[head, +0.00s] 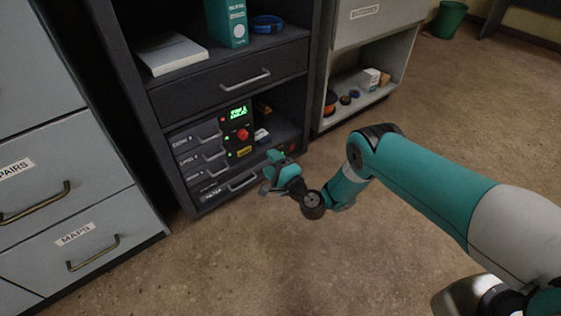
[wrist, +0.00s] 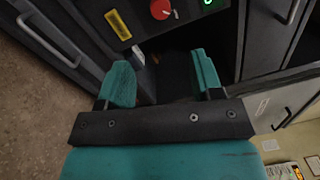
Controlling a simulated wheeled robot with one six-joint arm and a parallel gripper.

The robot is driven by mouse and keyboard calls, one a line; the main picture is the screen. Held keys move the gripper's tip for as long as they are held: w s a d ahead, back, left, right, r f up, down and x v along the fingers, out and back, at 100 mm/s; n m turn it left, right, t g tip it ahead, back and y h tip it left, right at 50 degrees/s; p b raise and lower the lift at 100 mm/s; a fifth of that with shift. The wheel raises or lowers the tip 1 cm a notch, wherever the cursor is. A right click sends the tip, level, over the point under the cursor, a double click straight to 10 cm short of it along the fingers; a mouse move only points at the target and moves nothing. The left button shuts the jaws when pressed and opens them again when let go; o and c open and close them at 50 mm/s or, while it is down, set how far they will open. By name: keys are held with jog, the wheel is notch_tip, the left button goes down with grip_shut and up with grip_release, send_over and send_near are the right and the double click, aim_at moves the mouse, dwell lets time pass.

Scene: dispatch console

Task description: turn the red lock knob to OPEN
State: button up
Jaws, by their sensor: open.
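The red lock knob (head: 243,134) sits on the front of a dark console panel (head: 232,140), below a lit green display (head: 238,112). In the wrist view the red knob (wrist: 160,9) shows at the top edge, partly cut off, with a light pointer mark on it. A yellow label (wrist: 118,24) is beside it on the panel. My gripper (head: 268,173) is low in front of the cabinet, apart from the knob and below and to its right in the head view. In the wrist view its two teal fingers (wrist: 163,80) are spread, with nothing between them.
Labelled drawers (head: 198,157) are left of the panel, and a closed dark drawer (head: 232,84) is above. Grey drawer cabinets (head: 75,238) stand at the left. A pale shelf unit (head: 355,105) holds small items at the right. The brown floor before the cabinet is clear.

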jog(key=p+v, duration=0.4)
jog(key=p, duration=0.1)
jog(key=shift+p, duration=0.3)
